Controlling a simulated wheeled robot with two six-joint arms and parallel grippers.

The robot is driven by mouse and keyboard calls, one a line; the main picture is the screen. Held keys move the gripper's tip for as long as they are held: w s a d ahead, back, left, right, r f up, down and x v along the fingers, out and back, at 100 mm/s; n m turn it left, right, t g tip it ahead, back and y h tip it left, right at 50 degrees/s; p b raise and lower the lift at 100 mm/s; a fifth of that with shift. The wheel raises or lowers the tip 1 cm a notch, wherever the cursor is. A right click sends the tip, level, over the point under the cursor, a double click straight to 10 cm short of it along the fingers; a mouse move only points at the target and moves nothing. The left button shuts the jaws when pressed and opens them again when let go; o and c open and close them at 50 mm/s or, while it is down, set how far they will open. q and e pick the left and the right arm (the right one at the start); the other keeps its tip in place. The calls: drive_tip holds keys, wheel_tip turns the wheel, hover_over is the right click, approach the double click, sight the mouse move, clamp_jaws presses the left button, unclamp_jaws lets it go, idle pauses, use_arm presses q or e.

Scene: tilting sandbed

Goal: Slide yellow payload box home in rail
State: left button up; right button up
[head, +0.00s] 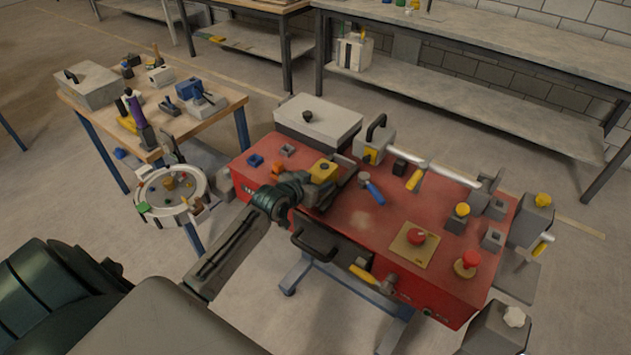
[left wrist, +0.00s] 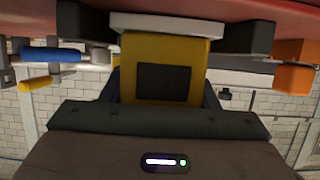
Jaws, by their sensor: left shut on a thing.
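The yellow payload box (head: 323,170) sits on the red sandbed table (head: 375,243), at its left rear part. My left gripper (head: 312,188) reaches in from the left and is shut on the box. In the left wrist view the yellow box (left wrist: 165,62), with a dark square on its face, fills the space in front of the gripper (left wrist: 160,100). A pale plate (left wrist: 167,24) lies across the box's edge there. The rail is mostly hidden by the box and gripper, so how far the box sits in it cannot be told. My right gripper is not in view.
A blue-handled tool (head: 372,190) lies just right of the box. A grey lidded case (head: 318,120) stands behind it. A wooden side table (head: 165,105) with several tools stands at left.

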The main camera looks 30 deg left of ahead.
sight(329, 168)
use_arm(q)
drive_tip(key=shift+w, duration=0.15)
drive_tip(key=shift+w+d+r+b, duration=0.1)
drive_tip(key=shift+w+b, duration=0.2)
drive_tip(key=shift+w, duration=1.1)
drive_tip(key=shift+w, duration=0.15)
drive_tip(key=shift+w+d+b, duration=0.15)
drive_tip(key=shift+w+b, duration=0.2)
drive_tip(key=shift+w, duration=1)
drive_tip(key=shift+w, duration=0.1)
